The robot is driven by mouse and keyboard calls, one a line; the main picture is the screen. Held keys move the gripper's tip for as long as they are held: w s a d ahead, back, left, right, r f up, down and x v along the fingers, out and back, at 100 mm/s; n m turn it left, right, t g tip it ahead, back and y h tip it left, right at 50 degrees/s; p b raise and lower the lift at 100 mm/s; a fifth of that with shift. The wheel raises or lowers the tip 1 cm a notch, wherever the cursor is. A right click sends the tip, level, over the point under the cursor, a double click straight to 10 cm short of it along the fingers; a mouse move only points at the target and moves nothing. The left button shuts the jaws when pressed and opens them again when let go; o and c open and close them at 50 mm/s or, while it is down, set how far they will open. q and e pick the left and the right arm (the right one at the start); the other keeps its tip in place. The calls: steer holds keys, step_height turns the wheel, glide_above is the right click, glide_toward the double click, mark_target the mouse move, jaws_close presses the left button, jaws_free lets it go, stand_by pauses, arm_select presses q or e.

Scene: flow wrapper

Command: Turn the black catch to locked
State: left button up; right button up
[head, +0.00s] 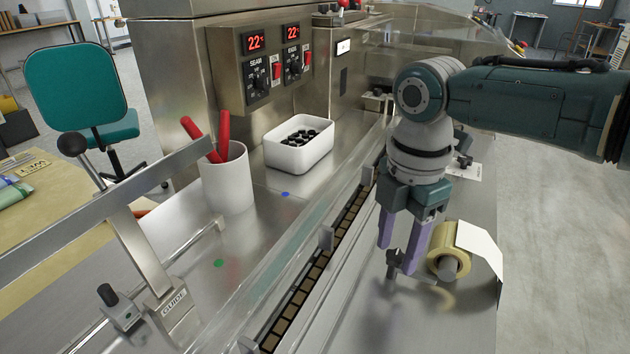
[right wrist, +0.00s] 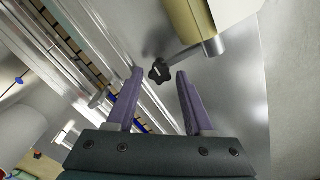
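A black lobed knob (right wrist: 159,73) with a pale mark shows in the right wrist view, by the film roll's spindle; I take it as the black catch. In the head view the dark knob (head: 392,266) is partly hidden at the fingertips. My right gripper (head: 398,258) points down over it, its purple fingers apart. In the right wrist view the fingertips (right wrist: 160,76) stand on either side of the knob with gaps; I cannot tell whether they reach its depth. My left gripper is not in view.
A yellow film roll (head: 441,243) with a white sheet is close right of the gripper. The conveyor (head: 316,270) with brown pieces runs to the left. A white bin (head: 300,155), a cup (head: 228,185) with red handles and a guide lever (head: 130,240) stand beyond.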

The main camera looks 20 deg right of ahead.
mark_target(396, 256)
steer(key=shift+o, duration=0.8)
step_height(396, 256, up, 10)
steer(key=p, duration=0.1)
steer(key=shift+p, duration=0.4)
